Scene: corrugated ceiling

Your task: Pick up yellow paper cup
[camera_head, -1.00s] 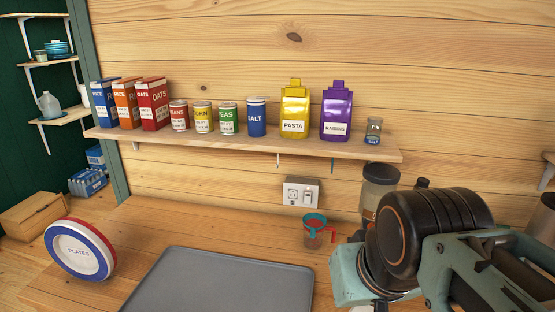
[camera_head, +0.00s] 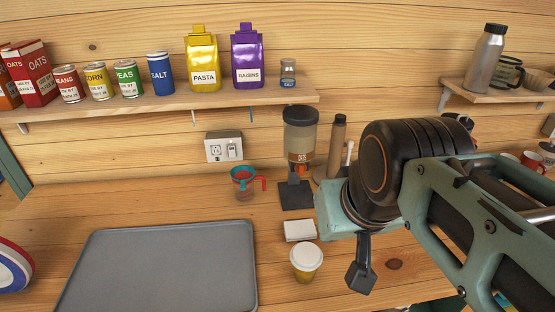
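A yellow paper cup (camera_head: 304,274) with a white lid stands upright on the wooden counter, right of the grey tray. My gripper (camera_head: 361,278) hangs from my arm at the right, a little right of the cup and apart from it in the picture. One dark finger pad shows pointing down. The rest of the gripper is hidden behind my arm, so its opening cannot be judged. Nothing is seen held in it.
A grey tray (camera_head: 160,268) lies left of the cup. Behind the cup are a small white box (camera_head: 299,230), a dispenser (camera_head: 300,140), a brown bottle (camera_head: 336,145) and a red-handled measuring cup (camera_head: 244,184). A shelf (camera_head: 150,112) of groceries runs above.

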